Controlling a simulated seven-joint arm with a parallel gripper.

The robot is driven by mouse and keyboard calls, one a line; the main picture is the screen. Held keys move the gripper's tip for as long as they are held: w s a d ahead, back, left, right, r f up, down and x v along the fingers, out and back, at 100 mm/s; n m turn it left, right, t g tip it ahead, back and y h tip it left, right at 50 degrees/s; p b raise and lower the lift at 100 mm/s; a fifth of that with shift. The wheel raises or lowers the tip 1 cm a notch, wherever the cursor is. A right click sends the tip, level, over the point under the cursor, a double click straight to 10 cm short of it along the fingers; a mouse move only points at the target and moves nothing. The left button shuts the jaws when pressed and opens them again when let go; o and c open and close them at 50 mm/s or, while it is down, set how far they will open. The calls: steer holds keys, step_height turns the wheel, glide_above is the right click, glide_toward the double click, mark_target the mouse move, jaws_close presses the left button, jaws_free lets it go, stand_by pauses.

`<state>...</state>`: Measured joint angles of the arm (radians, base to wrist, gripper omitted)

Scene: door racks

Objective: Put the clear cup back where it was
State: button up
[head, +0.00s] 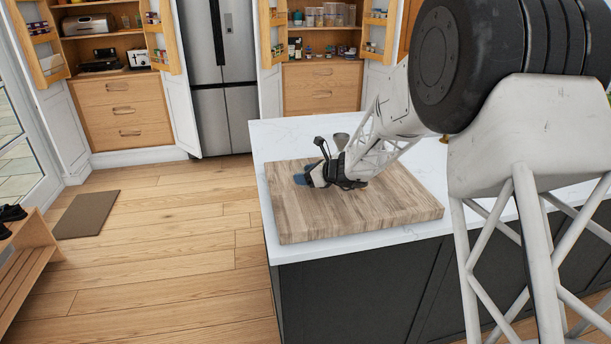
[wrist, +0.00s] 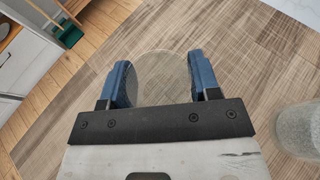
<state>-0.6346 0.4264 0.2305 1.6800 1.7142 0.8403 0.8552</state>
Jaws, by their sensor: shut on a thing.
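The clear cup (wrist: 160,72) is a see-through round shape between the two blue fingers in the wrist view, with the wood grain showing through it. My gripper (wrist: 160,82) is shut on the cup, one finger on each side. In the head view my gripper (head: 304,178) is low over the left part of the wooden board (head: 390,216). The cup cannot be made out there. I cannot tell whether the cup touches the board.
A greyish glass-like vessel (wrist: 299,130) stands at the right edge of the wrist view. A small grey vessel (head: 341,140) shows behind my gripper in the head view. The board lies on a white counter (head: 285,133). Its front right part is clear.

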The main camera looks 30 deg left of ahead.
steer(key=shift+f, duration=0.15)
steer(key=o, duration=1)
steer(key=v, duration=1.2)
steer(key=shift+d, duration=0.1)
stand_by(0.7)
